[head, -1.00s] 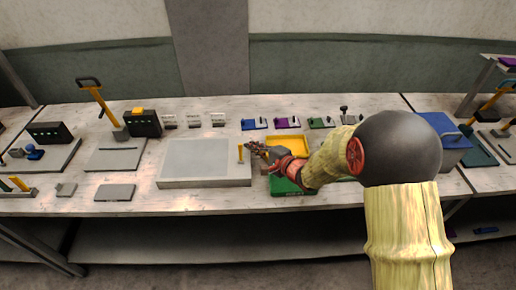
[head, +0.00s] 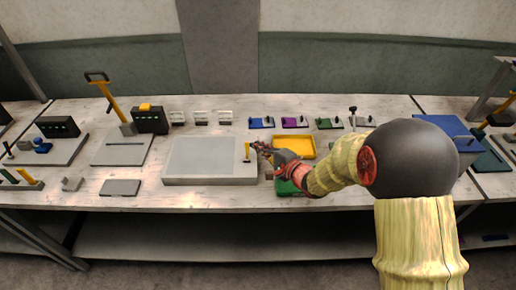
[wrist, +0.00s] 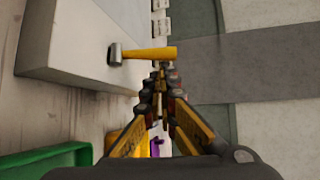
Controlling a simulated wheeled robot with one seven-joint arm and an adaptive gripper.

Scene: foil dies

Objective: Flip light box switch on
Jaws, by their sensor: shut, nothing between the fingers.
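The light box (head: 185,176) is a low pale grey slab with a flat panel on top, left of my arm in the head view. Its switch (head: 247,152) is a yellow lever standing up near the box's right edge. In the wrist view the lever (wrist: 150,53) juts sideways from a grey metal pivot on the box (wrist: 60,30). My gripper (head: 258,147) is shut and empty, just right of the lever. In the wrist view the fingertips (wrist: 160,70) are close to the lever's free end; I cannot tell whether they touch it.
A yellow tray (head: 305,141) and a green tray (head: 285,188) lie right of the box, partly behind my arm. Small coloured fixtures and white holders line the back. A black box with a yellow top (head: 149,119) stands at the back left. Bare bench (head: 150,183) shows front left.

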